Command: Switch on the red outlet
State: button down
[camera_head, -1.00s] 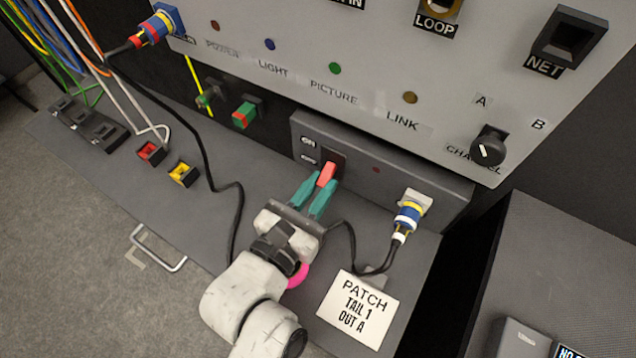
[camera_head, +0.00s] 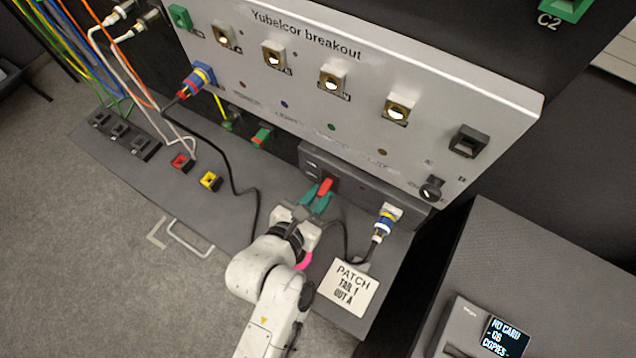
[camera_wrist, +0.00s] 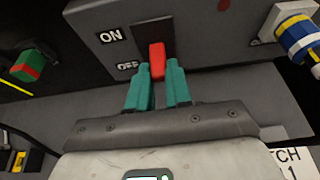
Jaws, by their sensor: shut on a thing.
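The outlet is a dark grey box (camera_head: 388,186) at the foot of the light breakout panel. Its red switch lever (camera_head: 325,186) stands in a dark slot. In the wrist view the red lever (camera_wrist: 157,61) lies at the lower end of the slot, beside the OFF label (camera_wrist: 128,67) and below the ON label (camera_wrist: 111,36). My gripper (camera_head: 317,198) has teal fingers on both sides of the lever, shut on it. A small dark red lamp (camera_wrist: 223,5) on the box looks unlit.
A blue, yellow and white plug (camera_head: 384,222) sits in the box's right end, its black cable running close beside my gripper. A PATCH TAIL 1 OUT A card (camera_head: 352,288) lies in front. A grey card unit (camera_head: 480,335) stands at right. Red and yellow sockets (camera_head: 209,181) are at left.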

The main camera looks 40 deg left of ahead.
aim_at(324, 188)
jog(key=shift+w+r+g+h+p, duration=0.1)
jog(key=shift+r+g+h+p, duration=0.2)
jog(key=shift+r+g+p, duration=0.8)
jog(key=g, duration=0.1)
jog(key=g+h, duration=0.1)
jog(key=g, duration=0.1)
jog(key=r+g+p, duration=0.1)
jog(key=g, duration=0.1)
jog(key=shift+w+a, duration=0.15)
jog(key=shift+w, duration=0.25)
jog(key=shift+r+g, duration=0.1)
jog(key=shift+g, duration=0.2)
jog(key=c, duration=1)
grip_release()
jog(key=shift+c, duration=0.2)
jog(key=b+v, duration=0.1)
jog(key=v, duration=0.9)
jog(key=shift+s+a+r, duration=0.15)
jog(key=shift+r, duration=0.15)
